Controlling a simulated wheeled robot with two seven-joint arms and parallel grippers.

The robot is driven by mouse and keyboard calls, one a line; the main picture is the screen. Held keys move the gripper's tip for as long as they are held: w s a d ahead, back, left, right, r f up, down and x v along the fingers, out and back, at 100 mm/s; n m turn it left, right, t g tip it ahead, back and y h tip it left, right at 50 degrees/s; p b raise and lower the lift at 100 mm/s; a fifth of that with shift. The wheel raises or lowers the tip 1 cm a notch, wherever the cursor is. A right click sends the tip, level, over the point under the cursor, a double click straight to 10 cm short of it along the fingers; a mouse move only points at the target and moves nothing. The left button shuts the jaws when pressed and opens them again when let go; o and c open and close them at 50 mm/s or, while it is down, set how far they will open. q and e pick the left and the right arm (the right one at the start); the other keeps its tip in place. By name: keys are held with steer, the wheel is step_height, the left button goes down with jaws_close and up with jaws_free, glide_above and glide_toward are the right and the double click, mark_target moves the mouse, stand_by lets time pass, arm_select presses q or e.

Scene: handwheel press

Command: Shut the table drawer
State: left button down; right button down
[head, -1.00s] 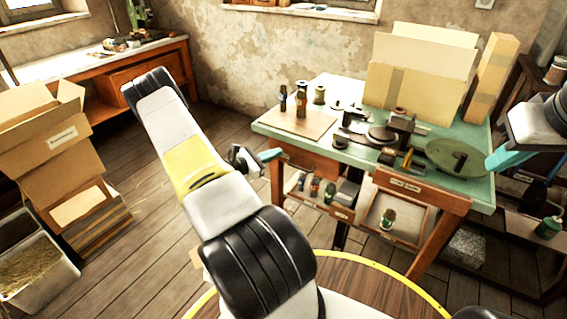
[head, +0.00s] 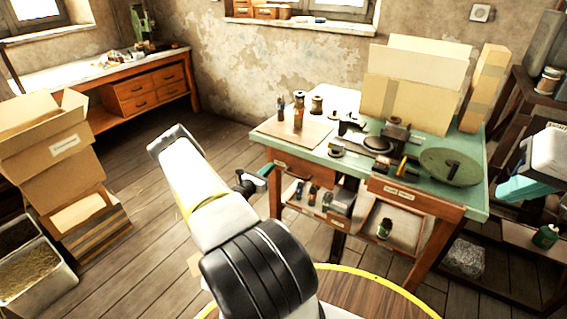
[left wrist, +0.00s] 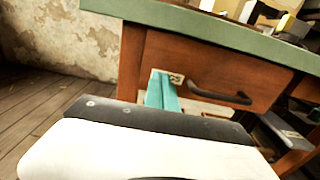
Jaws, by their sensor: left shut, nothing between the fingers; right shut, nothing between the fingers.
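The green-topped table (head: 335,162) has a wooden drawer (head: 303,166) under the left part of its top. In the left wrist view the drawer front (left wrist: 225,65) fills the middle, with a dark bar handle (left wrist: 220,95). The front sits close under the table edge; I cannot tell whether a small gap remains. My left gripper (head: 265,171) is shut and empty, by the drawer's left end. Its turquoise fingers (left wrist: 162,90) overlap the drawer front's lower left; contact is unclear. My right gripper (head: 512,189) is shut and empty, right of the table.
A second wooden front (head: 410,193) with labels is under the table's right part. Open compartments below hold small bottles (head: 384,228). A press, a green disc (head: 450,165) and cardboard boxes (head: 410,100) stand on top. A dark shelf (head: 515,262) stands right.

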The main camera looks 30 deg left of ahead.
mark_target(277, 160)
arm_select(q)
steer(key=shift+w+d, duration=0.1)
steer(key=shift+w, duration=1.35)
steer(key=shift+w, duration=0.1)
steer(key=w, duration=0.4)
steer(key=shift+d, duration=0.2)
steer(key=shift+w+a+r, duration=0.1)
steer(key=shift+w+r, duration=0.05)
steer(key=shift+w, duration=0.05)
